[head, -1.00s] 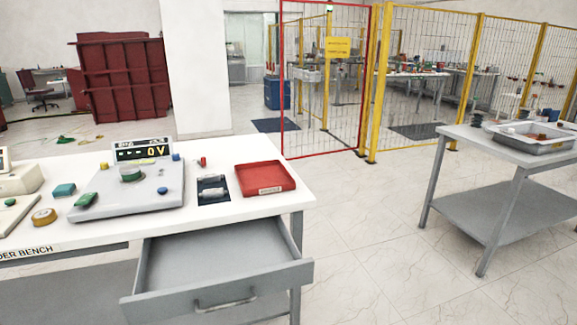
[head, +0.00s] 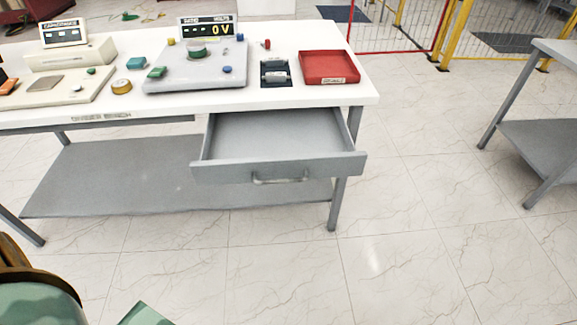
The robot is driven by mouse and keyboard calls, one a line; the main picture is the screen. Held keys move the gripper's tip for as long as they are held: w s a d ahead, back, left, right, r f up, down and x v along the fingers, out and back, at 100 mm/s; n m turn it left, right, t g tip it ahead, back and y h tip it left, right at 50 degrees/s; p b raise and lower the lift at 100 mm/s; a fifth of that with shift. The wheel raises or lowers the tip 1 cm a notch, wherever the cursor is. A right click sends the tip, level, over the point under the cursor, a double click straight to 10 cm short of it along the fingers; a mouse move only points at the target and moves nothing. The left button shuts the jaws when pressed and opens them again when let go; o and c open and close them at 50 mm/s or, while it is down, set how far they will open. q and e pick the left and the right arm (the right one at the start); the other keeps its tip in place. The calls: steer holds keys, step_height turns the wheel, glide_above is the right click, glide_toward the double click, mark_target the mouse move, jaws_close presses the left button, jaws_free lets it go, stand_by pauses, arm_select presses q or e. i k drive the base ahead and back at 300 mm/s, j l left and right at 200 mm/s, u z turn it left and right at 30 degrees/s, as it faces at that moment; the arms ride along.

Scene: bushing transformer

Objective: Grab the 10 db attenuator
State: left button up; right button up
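I cannot make out which item is the 10 db attenuator, as no such marking is legible. A small silvery cylinder (head: 276,76) lies in a dark holder (head: 267,66) on the white bench (head: 305,38), left of a red tray (head: 331,54). Neither of my grippers is in view.
A grey drawer (head: 281,166) stands open below the bench's right part; its visible inside is empty. A lower shelf (head: 110,180) runs under the bench. Another table (head: 562,52) stands at the right. Clear tiled floor (head: 420,220) lies in front.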

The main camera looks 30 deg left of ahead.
mark_target(269, 77)
steer(key=u, duration=0.25)
steer(key=i+l+u, duration=0.15)
steer(key=u, duration=0.2)
steer(key=i+l+u, duration=0.1)
steer(key=l+u, duration=0.25)
steer(key=i+l+u, duration=0.1)
steer(key=l+u, duration=0.25)
steer(key=j, duration=0.1)
